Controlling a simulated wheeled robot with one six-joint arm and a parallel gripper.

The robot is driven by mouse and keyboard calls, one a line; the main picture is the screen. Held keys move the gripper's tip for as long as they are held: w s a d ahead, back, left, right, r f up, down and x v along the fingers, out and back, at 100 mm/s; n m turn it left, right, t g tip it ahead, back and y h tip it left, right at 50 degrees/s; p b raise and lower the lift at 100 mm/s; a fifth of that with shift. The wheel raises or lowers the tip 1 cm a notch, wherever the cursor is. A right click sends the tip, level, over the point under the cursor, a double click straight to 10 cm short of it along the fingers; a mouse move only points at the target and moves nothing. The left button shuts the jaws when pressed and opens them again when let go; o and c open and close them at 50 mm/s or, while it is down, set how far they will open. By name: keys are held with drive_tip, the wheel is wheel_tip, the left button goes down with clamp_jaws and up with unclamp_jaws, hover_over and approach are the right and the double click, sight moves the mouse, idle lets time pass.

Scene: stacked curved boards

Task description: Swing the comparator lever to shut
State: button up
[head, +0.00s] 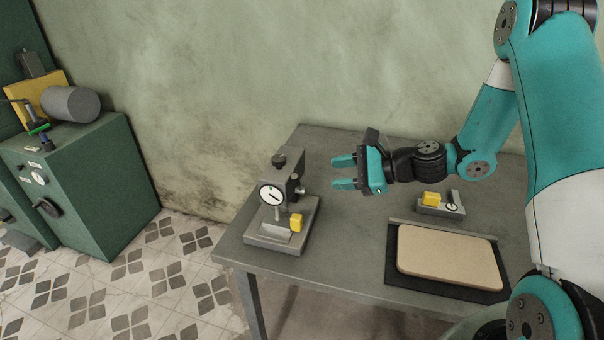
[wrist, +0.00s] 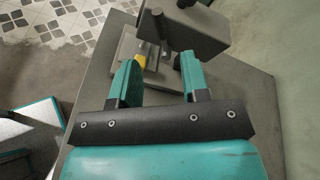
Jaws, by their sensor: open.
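The comparator (head: 283,172) is a grey stand with a white dial, a dark top knob and a flat base, at the left of the table. A small lever-like part (head: 300,190) sticks out from its right side; I cannot tell its exact position. A yellow block (head: 296,222) is at the base below the dial. My gripper (head: 344,172) is open and empty, to the right of the comparator, its fingers pointing at it and apart from it. In the wrist view the comparator (wrist: 200,32) lies beyond my fingertips (wrist: 161,74), with the yellow block (wrist: 140,62) partly hidden by the left finger.
The grey table (head: 345,235) is clear between the comparator and a dark mat (head: 392,270) bearing a tan board (head: 450,257). A small grey fixture (head: 440,211) with a yellow block sits behind the mat. A green machine cabinet (head: 85,185) stands at the left.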

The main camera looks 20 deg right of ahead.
sight(297, 183)
drive_tip(key=p+x, duration=0.2)
drive_tip(key=x, duration=0.7)
drive_tip(key=shift+a, duration=0.2)
drive_tip(key=shift+f, duration=0.1)
